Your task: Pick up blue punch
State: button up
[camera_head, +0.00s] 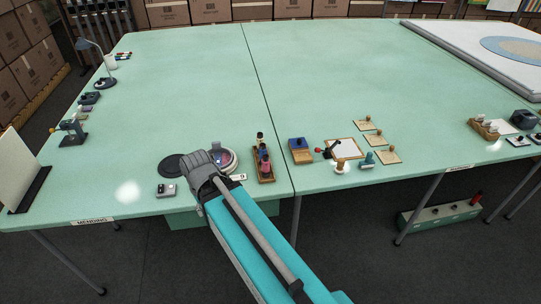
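I cannot tell for sure which thing is the blue punch. A small blue block-like thing (297,143) sits on a wooden box right of the table seam. A dark bluish device (523,118) is at the far right. A small grey punch-like device (166,190) lies left of my gripper.
A wooden rack of bottles (264,166) stands right of my gripper. A white pad (346,149), a teal stamp (368,160) and wooden tiles (387,155) lie further right. A lamp (104,70) stands at the left edge. The middle of both tables is clear.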

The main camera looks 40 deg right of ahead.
aim_at(263, 152)
jog(key=z, duration=1.2)
jog(key=k, duration=0.2)
jog(key=u, duration=0.35)
